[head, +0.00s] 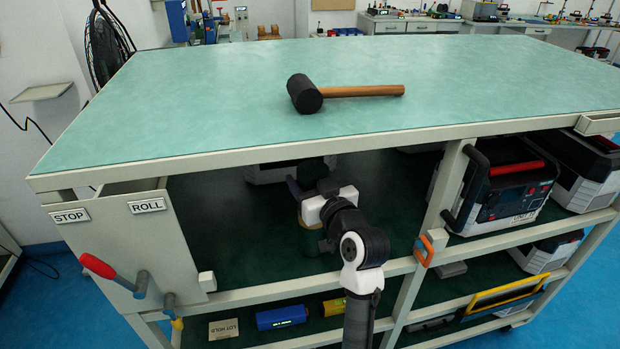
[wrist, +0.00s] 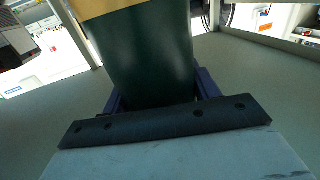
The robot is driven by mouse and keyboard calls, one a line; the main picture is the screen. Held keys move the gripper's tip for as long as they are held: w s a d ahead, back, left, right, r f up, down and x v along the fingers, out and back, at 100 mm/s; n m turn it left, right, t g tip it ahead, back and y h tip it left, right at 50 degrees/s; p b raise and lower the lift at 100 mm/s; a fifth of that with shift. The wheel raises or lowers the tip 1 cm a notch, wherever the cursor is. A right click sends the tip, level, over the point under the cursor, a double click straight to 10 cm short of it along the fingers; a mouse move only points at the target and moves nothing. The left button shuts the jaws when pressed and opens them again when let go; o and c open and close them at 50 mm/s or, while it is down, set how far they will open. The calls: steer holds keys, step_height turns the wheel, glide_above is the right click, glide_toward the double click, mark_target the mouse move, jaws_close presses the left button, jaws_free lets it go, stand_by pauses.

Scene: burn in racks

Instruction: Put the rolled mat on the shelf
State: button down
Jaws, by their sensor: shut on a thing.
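The rolled mat is a dark green cylinder with a tan band. In the wrist view the rolled mat (wrist: 145,55) fills the space between the dark blue fingers of my gripper (wrist: 155,92), which is shut on it. In the head view the mat (head: 311,240) is partly hidden behind my wrist, inside the upper shelf bay under the bench top. My gripper (head: 307,184) reaches in over the front rail. The dark green shelf (head: 225,235) lies around and below the mat. I cannot tell whether the mat's lower end touches the shelf.
A black mallet (head: 310,93) lies on the green bench top (head: 200,90). A post stands right of my arm, with a boxed instrument (head: 505,185) beyond it. A panel labelled STOP and ROLL (head: 130,235) closes the left end.

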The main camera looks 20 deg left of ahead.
steer(key=shift+f+b, duration=0.55)
steer(key=shift+b, duration=0.05)
steer(key=shift+c, duration=1.9)
jaws_free()
steer(key=shift+r, duration=0.1)
steer(key=shift+o, duration=0.4)
steer(key=shift+d, duration=0.1)
steer(key=p+v, duration=0.4)
steer(key=v, duration=0.9)
steer(key=shift+s+d, duration=0.15)
steer(key=shift+s, duration=0.15)
